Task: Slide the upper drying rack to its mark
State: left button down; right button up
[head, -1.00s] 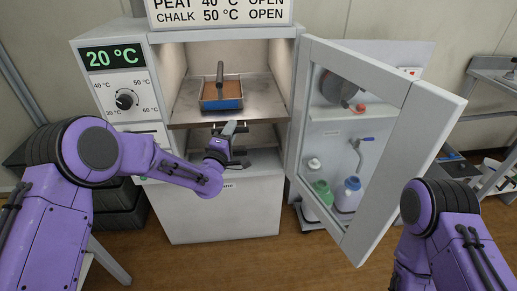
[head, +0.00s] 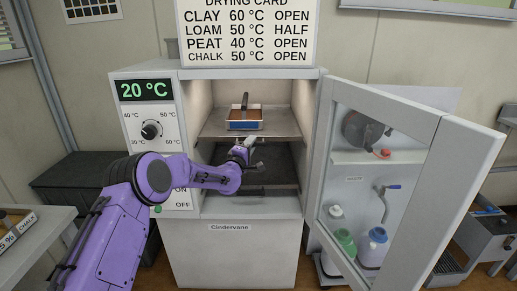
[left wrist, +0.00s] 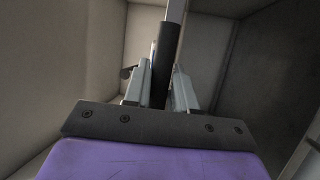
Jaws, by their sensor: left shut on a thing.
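The upper drying rack (head: 284,129) is a metal shelf inside the open oven (head: 160,75). A small blue-sided tray of brown soil (head: 244,125) with a dark upright handle stands on it. My left gripper (head: 246,148) is just below the rack's front edge, in the oven opening. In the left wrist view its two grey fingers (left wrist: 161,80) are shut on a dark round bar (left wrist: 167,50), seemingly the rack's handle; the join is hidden. I cannot make out the rack's mark. My right gripper is out of view.
The glass door (head: 385,165) stands open at the right, with bottles (head: 345,241) seen through it. A drying card (head: 247,33) stands on top. The display reads 20 °C (head: 146,90). A lower ledge (head: 262,190) crosses the opening. A bench (head: 25,235) is at the left.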

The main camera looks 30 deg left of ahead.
pick_arm(q)
jog(key=shift+a+r, duration=0.15)
jog(key=shift+r, duration=0.1)
jog(key=c, duration=1.1)
grip_release()
jog(key=shift+o, duration=0.4)
jog(key=shift+w+f, duration=0.25)
jog(key=shift+s, duration=0.45)
jog(key=a+b+v, duration=0.1)
jog(key=v, duration=0.8)
jog(key=shift+s+d, duration=0.35)
jog(key=shift+d, duration=0.15)
jog(key=shift+f, duration=0.15)
